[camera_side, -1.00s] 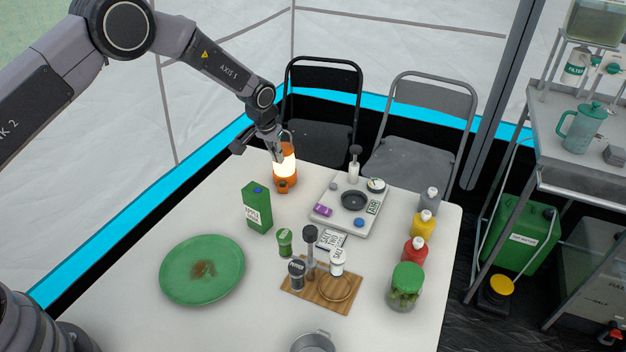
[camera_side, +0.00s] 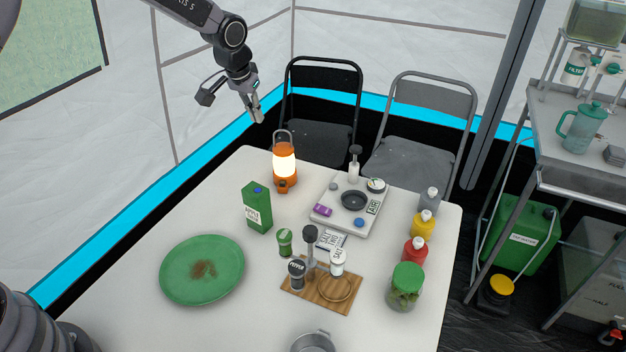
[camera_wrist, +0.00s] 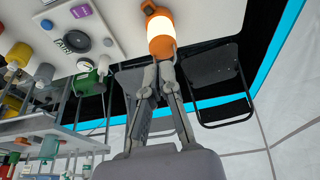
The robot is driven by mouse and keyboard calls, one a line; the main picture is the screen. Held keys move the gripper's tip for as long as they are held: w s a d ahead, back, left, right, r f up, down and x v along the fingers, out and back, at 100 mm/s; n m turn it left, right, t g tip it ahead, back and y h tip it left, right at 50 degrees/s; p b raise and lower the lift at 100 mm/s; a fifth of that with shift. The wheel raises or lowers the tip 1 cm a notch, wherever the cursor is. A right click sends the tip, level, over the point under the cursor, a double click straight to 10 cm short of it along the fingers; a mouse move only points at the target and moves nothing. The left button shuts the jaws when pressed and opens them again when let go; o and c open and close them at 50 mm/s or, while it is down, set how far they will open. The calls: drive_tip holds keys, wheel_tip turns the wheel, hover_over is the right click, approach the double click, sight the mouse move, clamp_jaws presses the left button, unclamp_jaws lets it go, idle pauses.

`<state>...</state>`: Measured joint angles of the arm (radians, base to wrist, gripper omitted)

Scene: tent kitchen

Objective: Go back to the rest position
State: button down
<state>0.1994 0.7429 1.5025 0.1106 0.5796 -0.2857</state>
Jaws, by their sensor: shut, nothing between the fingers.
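My gripper (camera_side: 257,116) is shut and empty. In the side view it is raised above and behind the far left edge of the table (camera_side: 130,285), clear of everything. In the wrist view its two fingers (camera_wrist: 158,75) are together, pointing at the lit lantern. The orange lantern (camera_side: 284,162) stands upright at the far left of the table with its handle up. It also shows at the top of the wrist view (camera_wrist: 160,32). The gripper does not touch it.
A green carton (camera_side: 257,208), a green plate (camera_side: 203,270), a white stove (camera_side: 350,205), several bottles, shakers on a wooden board (camera_side: 318,292) and a jar (camera_side: 405,288) stand on the table. Two folding chairs (camera_side: 322,100) stand behind. The air around my gripper is free.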

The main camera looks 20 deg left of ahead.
drive_tip(key=s+a+r+t, duration=0.1)
drive_tip(key=s+a+r, duration=0.3)
drive_tip(key=s+r, duration=0.6)
drive_tip(key=s+a+r, duration=0.3)
drive_tip(key=s+r, duration=0.6)
drive_tip(key=s, duration=0.1)
drive_tip(key=s+a, duration=0.3)
drive_tip(key=s, duration=1.7)
drive_tip(key=shift+s+f+t, duration=0.25)
drive_tip(key=shift+f+t, duration=0.05)
drive_tip(key=shift+t, duration=0.1)
